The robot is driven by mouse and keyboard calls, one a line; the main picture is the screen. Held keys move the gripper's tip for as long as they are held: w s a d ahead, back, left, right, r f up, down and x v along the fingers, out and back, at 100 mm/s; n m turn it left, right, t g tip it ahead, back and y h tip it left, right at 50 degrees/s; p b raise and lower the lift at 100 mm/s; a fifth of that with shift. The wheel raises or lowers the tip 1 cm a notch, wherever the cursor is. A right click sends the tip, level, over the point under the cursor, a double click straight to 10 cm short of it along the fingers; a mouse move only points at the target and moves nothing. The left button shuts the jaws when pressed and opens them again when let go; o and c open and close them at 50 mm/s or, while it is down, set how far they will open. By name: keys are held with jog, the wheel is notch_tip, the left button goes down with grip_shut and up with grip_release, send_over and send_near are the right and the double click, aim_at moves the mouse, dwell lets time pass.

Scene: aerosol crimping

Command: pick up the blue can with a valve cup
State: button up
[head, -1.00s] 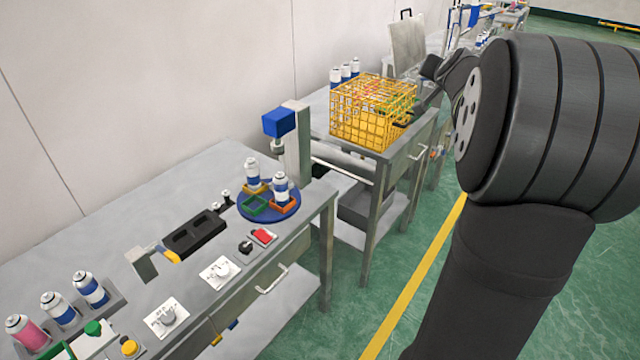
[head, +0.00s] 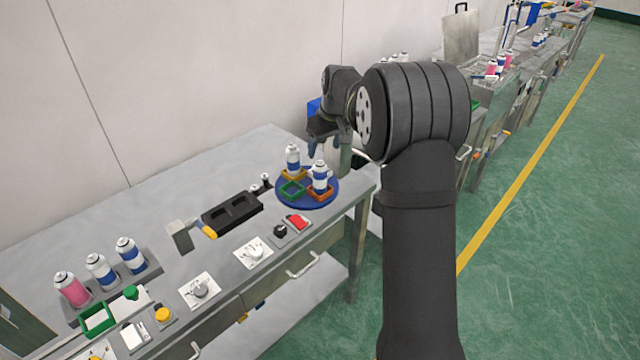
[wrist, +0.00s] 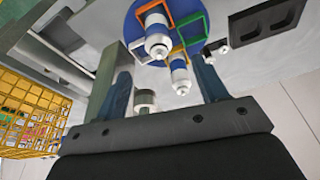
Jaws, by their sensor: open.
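A blue turntable (head: 297,203) bears two white cans with blue bands. One can (head: 293,160) stands upright in a yellow nest, the other (head: 320,178) in an orange nest; a green nest (head: 292,188) is empty. Both cans show in the wrist view, the orange-nest one (wrist: 157,38) farther up and the yellow-nest one (wrist: 180,75) between the fingers' lines. My gripper (head: 326,148) is open and empty, above and behind the turntable; its fingers also show in the wrist view (wrist: 164,85). Two blue cans (head: 100,270) (head: 131,255) stand in the left rack.
A pink can (head: 71,289) stands in the same rack. A black two-slot block (head: 232,212) and small fixtures line the bench. The crimping column (wrist: 104,95) stands close beside my left finger in the wrist view. A yellow wire basket (wrist: 28,115) lies beyond it.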

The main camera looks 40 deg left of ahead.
aim_at(319, 173)
jog(key=x, duration=1.2)
jog(key=shift+w+a+f, duration=0.1)
jog(key=shift+w+f, duration=0.1)
jog(key=shift+f, duration=0.15)
jog(key=c, duration=1.2)
